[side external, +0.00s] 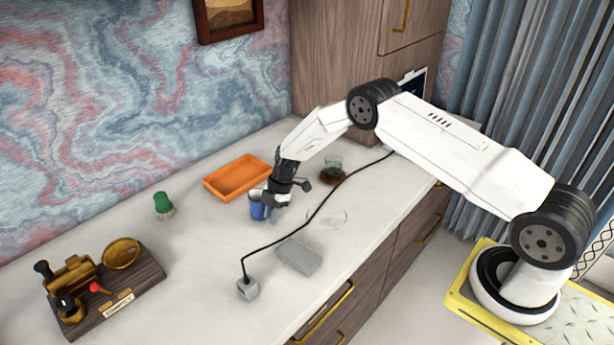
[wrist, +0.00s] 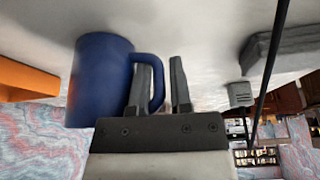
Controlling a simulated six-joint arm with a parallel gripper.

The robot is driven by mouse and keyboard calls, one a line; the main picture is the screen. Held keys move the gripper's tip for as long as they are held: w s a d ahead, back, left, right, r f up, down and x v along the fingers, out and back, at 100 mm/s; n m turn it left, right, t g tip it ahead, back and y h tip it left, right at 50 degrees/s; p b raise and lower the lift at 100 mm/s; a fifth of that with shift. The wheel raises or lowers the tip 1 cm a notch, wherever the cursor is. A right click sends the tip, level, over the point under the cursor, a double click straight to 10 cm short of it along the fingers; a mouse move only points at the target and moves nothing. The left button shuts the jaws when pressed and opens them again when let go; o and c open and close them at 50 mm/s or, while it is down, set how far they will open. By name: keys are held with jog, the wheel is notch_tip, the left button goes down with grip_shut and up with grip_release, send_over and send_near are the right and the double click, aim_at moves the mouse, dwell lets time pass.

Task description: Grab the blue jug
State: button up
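The blue jug (side external: 257,210) stands on the pale desk top, partly hidden by my gripper (side external: 274,200). In the wrist view, which is upside down, the jug (wrist: 98,82) is at left with its handle (wrist: 157,82) pointing right. My gripper (wrist: 164,82) is open there, with its two fingers apart on either side of the handle's outer bar. One finger appears to be within the handle's loop and the other outside it. I cannot tell whether either finger touches the handle.
An orange tray (side external: 238,190) lies close behind the jug. A grey box (side external: 299,257) and a small grey block (side external: 248,289) with a black cable lie in front. A dark coaster with a glass (side external: 333,164) is at right. A green-topped object (side external: 163,203) stands at left.

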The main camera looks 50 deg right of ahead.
jog(key=shift+c, duration=0.2)
grip_shut()
jog(key=shift+r, duration=0.1)
dwell(1.2)
